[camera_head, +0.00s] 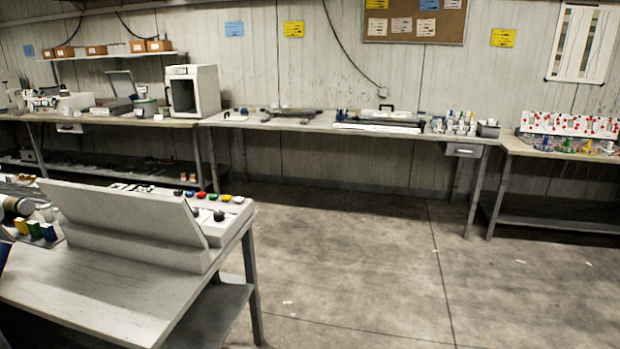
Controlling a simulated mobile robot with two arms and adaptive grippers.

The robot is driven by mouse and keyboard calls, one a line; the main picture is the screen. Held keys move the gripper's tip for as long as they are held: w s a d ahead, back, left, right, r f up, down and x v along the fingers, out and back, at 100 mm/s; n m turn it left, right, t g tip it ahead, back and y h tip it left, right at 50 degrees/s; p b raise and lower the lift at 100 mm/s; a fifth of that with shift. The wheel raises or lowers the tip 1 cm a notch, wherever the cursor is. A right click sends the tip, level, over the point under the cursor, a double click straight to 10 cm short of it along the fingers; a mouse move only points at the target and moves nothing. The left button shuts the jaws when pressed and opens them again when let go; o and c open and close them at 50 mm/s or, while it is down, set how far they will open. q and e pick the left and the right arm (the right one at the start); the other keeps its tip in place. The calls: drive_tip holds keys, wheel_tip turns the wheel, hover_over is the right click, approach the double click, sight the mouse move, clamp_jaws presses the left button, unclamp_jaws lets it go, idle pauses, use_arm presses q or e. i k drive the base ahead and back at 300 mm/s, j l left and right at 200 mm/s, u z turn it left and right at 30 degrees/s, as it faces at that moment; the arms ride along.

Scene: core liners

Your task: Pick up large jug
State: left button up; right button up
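I cannot make out a large jug for certain in this view. A small grey pot-like container (145,107) stands on the far left bench beside the white cabinet, too small to identify. A group of small bottles (455,123) stands near the right end of the middle bench. Neither of my grippers shows in the head view.
A near table (100,290) at the left carries a grey console (125,220) with coloured buttons. A white cabinet (193,90) and a long bench (300,122) line the back wall. Another bench (565,151) stands at the right. The concrete floor (390,265) between is open.

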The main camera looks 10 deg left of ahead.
sight(67, 110)
drive_tip(key=i+l, duration=0.1)
drive_tip(key=i, duration=3.3)
drive_tip(key=i+j+u, duration=0.15)
drive_tip(key=i+u, duration=0.3)
drive_tip(key=i+l+u, duration=0.1)
drive_tip(key=i+u, duration=0.35)
drive_tip(key=i, duration=0.15)
drive_tip(key=i+l+u, duration=0.25)
drive_tip(key=i+u, duration=0.2)
drive_tip(key=i+j+u, duration=0.2)
drive_tip(key=i+u, duration=0.2)
drive_tip(key=i+j+u, duration=0.15)
drive_tip(key=i+u, duration=0.6)
drive_tip(key=i+l+u, duration=0.2)
drive_tip(key=i+u, duration=0.3)
drive_tip(key=i, duration=3.3)
drive_tip(key=i+z, duration=0.1)
drive_tip(key=i, duration=0.75)
drive_tip(key=i+j+z, duration=0.1)
drive_tip(key=i, duration=0.75)
drive_tip(key=i+j+z, duration=0.25)
drive_tip(key=i+z, duration=0.15)
drive_tip(key=i, duration=0.15)
drive_tip(key=i+j+z, duration=0.85)
drive_tip(key=i+j, duration=0.05)
drive_tip(key=j, duration=0.05)
